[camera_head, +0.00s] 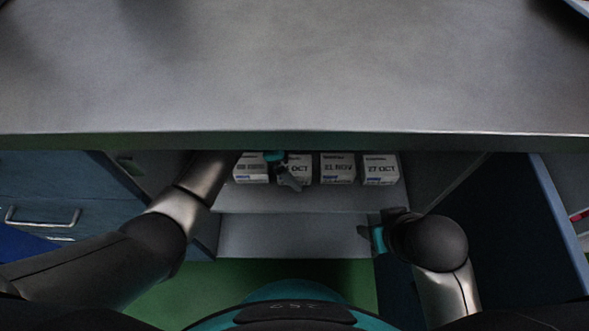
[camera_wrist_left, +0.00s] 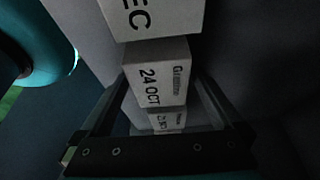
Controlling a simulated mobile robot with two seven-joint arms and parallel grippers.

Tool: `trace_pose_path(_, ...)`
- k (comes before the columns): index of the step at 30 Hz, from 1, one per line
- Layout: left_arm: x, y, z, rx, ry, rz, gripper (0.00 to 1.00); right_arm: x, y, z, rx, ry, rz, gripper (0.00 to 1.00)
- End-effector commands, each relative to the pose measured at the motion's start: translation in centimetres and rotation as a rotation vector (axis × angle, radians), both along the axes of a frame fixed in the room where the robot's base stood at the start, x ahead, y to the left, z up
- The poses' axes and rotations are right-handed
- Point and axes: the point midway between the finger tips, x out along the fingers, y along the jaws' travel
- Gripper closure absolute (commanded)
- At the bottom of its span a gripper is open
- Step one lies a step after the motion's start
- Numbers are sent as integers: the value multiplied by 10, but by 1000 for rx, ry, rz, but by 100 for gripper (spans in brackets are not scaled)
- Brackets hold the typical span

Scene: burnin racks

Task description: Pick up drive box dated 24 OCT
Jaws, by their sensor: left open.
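The drive box dated 24 OCT (camera_wrist_left: 158,72) is a white carton in the middle of the left wrist view, its label turned sideways. In the head view the box reading OCT (camera_head: 301,170) is second from left on the shelf, partly hidden by my left gripper (camera_head: 288,179). In the left wrist view the open fingers of my left gripper (camera_wrist_left: 160,80) lie on either side of the 24 OCT box. How deep they reach is unclear. My right gripper (camera_head: 377,238) is low at right, in front of the lower shelf; its jaws are unclear.
Other white boxes share the shelf (camera_head: 300,200): a leftmost one (camera_head: 251,175), 21 NOV (camera_head: 338,168) and 27 OCT (camera_head: 381,170). Neighbours sit close to the 24 OCT box. A grey worktop (camera_head: 290,80) overhangs the shelf. Blue drawers (camera_head: 50,190) stand at left.

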Motion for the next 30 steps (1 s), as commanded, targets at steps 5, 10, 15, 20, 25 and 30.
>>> trace_pose_path(5,0,0,0,0,0,0,0,0,0,1,-1,0,0,50)
trace_pose_path(10,0,0,0,0,0,0,11,0,0,1,-1,-1,0,50)
trace_pose_path(15,0,0,0,0,0,0,30,0,0,1,-1,-1,0,50)
trace_pose_path(20,0,0,0,0,0,0,48,0,0,1,-1,-2,0,50)
trace_pose_path(25,0,0,0,0,0,0,68,0,0,1,-1,-2,0,50)
trace_pose_path(30,0,0,0,0,0,0,87,0,0,1,-1,-2,0,50)
